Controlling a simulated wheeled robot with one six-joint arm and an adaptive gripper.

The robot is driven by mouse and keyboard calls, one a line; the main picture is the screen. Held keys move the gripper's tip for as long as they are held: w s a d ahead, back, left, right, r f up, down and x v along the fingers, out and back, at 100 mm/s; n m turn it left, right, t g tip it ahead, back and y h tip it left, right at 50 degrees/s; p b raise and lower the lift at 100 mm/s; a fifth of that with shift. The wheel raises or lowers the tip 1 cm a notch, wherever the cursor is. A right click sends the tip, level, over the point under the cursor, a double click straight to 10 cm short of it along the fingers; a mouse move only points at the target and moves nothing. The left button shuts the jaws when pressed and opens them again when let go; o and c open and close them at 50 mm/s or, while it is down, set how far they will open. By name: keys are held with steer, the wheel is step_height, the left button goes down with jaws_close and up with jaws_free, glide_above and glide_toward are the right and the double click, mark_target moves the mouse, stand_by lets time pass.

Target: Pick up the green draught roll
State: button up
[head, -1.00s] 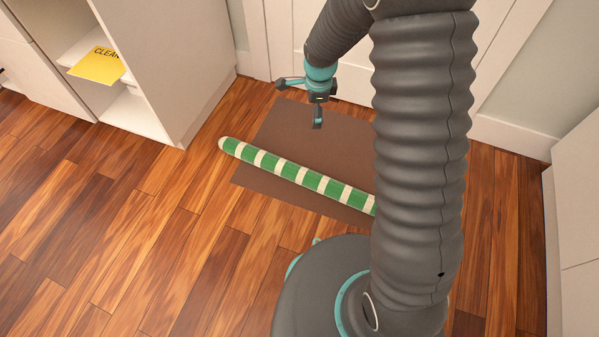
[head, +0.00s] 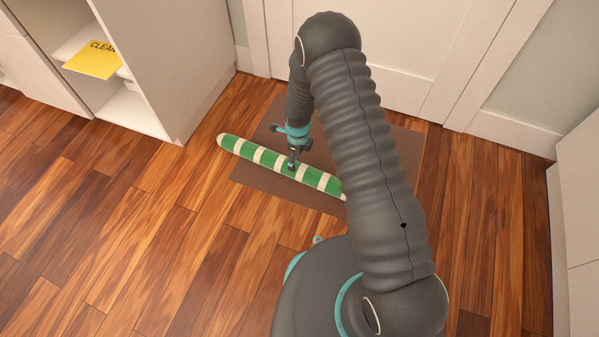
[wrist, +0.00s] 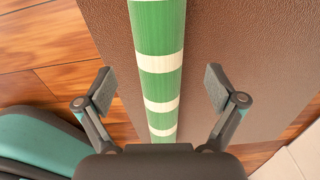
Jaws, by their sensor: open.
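The green draught roll (head: 268,161) is a long tube with green and cream bands. It lies slantwise on the floor, mostly across a brown mat (head: 248,181), and its left end sticks out past the mat. My arm hides part of its right side in the head view. My gripper (head: 292,163) is down at the middle of the roll. In the wrist view my gripper (wrist: 160,90) is open, with one finger on each side of the roll (wrist: 158,65). Gaps show between both fingers and the roll.
A white cabinet (head: 165,60) with open shelves stands at the left, with a yellow sign (head: 92,60) on a shelf. A white panelled door (head: 400,50) is behind the mat. A pale cabinet (head: 575,220) stands at the right. The wooden floor (head: 110,220) at the left is clear.

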mark_target(299, 167)
steer(key=shift+s+d+f+b, duration=0.1)
steer(key=shift+f+b, duration=0.1)
steer(key=shift+f, duration=1.75)
steer(key=shift+s+d+f+b, duration=0.1)
steer(key=shift+f+b, duration=0.05)
steer(key=shift+f, duration=1.75)
steer(key=shift+c, duration=0.3)
steer(key=c, duration=1.6)
jaws_close()
steer(key=shift+r, duration=0.15)
